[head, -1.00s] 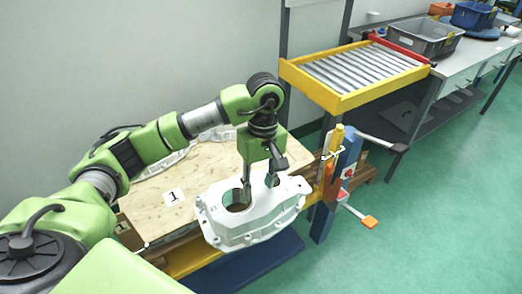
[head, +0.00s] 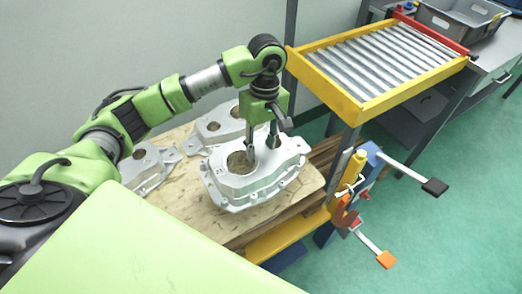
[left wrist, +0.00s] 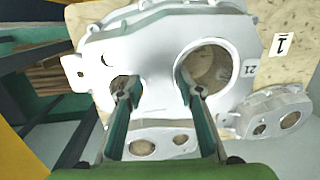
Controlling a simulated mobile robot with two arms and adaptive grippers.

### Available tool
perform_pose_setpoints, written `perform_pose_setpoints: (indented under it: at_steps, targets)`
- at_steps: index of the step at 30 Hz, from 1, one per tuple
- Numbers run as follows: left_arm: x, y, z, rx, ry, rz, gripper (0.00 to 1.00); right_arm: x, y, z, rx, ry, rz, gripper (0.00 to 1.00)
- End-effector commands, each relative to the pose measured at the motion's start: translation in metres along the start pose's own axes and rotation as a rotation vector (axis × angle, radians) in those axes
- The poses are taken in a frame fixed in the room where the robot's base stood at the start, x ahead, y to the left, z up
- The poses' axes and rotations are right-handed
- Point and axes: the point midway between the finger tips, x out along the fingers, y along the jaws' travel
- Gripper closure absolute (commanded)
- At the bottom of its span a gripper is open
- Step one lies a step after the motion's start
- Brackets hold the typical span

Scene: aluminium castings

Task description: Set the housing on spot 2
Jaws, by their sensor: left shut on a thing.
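The housing (head: 245,188) is a pale grey aluminium casting with two large round openings. My left gripper (head: 262,152) is shut on it, with a finger in each opening. In the left wrist view the fingers stand either side of the bar between the openings of the housing (left wrist: 150,50). The housing is over the right part of the wooden board (head: 195,210); I cannot tell whether it touches. Spot 1's label (left wrist: 282,43) shows on the board in the left wrist view. No label for spot 2 can be made out on the board. My right gripper is out of view.
Two more castings lie on the board, one at the left (head: 148,170) and one behind the housing (head: 215,125). A yellow-framed roller rack (head: 385,65) stands behind right. Clamps with an orange-tipped handle (head: 375,248) stick out right. The board's front strip is bare.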

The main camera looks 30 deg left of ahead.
Motion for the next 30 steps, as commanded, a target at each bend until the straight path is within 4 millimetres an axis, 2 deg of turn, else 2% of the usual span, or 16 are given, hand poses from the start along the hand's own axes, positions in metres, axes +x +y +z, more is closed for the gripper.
perform_pose_setpoints:
  at_steps: [5,14,21,27,28,30]
  targets:
    - [0.025,0.003,-0.002,0.0,-0.001,0.0,1.0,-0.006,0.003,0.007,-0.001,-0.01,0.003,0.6]
    - [0.044,0.006,-0.004,0.0,-0.001,0.002,1.0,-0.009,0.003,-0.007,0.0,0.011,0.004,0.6]
    - [0.071,0.009,-0.007,0.0,-0.001,0.002,1.0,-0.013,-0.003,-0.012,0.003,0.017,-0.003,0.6]
    - [0.075,0.008,-0.008,-0.001,0.0,-0.002,1.0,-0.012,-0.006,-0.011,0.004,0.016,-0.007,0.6]
    - [0.078,0.007,-0.007,-0.001,-0.001,-0.007,0.64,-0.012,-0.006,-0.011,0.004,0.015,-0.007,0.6]
    - [0.078,0.007,-0.007,-0.001,0.0,-0.007,0.49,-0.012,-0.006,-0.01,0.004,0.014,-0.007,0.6]
